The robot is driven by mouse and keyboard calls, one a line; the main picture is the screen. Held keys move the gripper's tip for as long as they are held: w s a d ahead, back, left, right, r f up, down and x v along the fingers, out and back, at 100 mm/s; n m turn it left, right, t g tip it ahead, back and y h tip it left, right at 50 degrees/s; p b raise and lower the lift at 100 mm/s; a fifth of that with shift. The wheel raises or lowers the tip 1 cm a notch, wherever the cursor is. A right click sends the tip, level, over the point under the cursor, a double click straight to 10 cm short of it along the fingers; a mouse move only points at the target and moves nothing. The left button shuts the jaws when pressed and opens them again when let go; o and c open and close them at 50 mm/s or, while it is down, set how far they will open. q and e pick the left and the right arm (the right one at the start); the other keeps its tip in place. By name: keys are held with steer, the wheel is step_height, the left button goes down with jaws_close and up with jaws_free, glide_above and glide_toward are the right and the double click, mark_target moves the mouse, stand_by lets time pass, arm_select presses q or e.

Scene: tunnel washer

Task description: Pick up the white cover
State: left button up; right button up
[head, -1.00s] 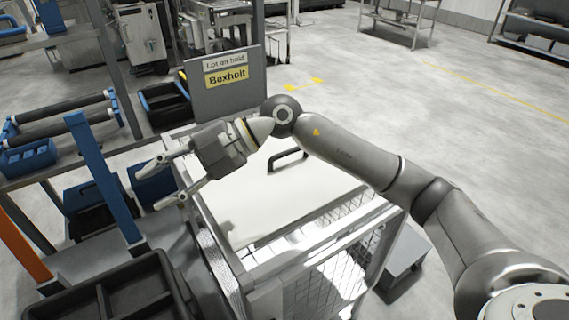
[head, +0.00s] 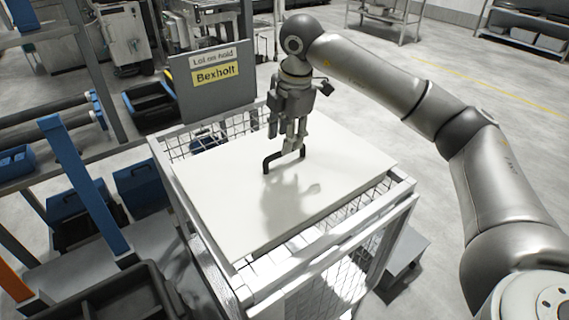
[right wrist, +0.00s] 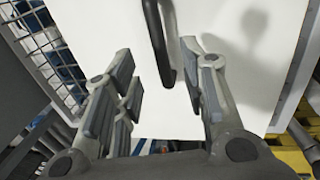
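The white cover (head: 325,180) is a flat panel lying on top of a wire-mesh cage cart, set slightly askew to its frame. A black bar handle (head: 268,162) stands up from its middle. My right gripper (head: 288,145) points down over the cover at the handle. In the right wrist view, the open fingers (right wrist: 160,90) stand on either side of the black handle (right wrist: 158,40), with gaps visible; the white cover (right wrist: 100,20) lies below. I cannot tell whether a finger touches the handle. My left gripper is not in view.
The mesh cage cart (head: 400,190) has a pale metal frame. A grey sign reading "Bexholt" (head: 216,73) stands at its back left. Blue bins (head: 140,185) and a blue post (head: 80,175) are at the left. The floor to the right is mostly open.

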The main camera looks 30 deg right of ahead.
mark_target(285, 161)
steer(key=shift+w+f+p, duration=0.2)
steer(key=shift+f, duration=0.85)
steer(key=shift+w+f+p, duration=0.15)
steer(key=shift+f+p, duration=0.1)
steer(key=shift+f, duration=0.75)
steer(key=shift+w+f+p, duration=0.2)
steer(key=shift+f, duration=0.85)
jaws_close()
steer(key=shift+r, duration=0.1)
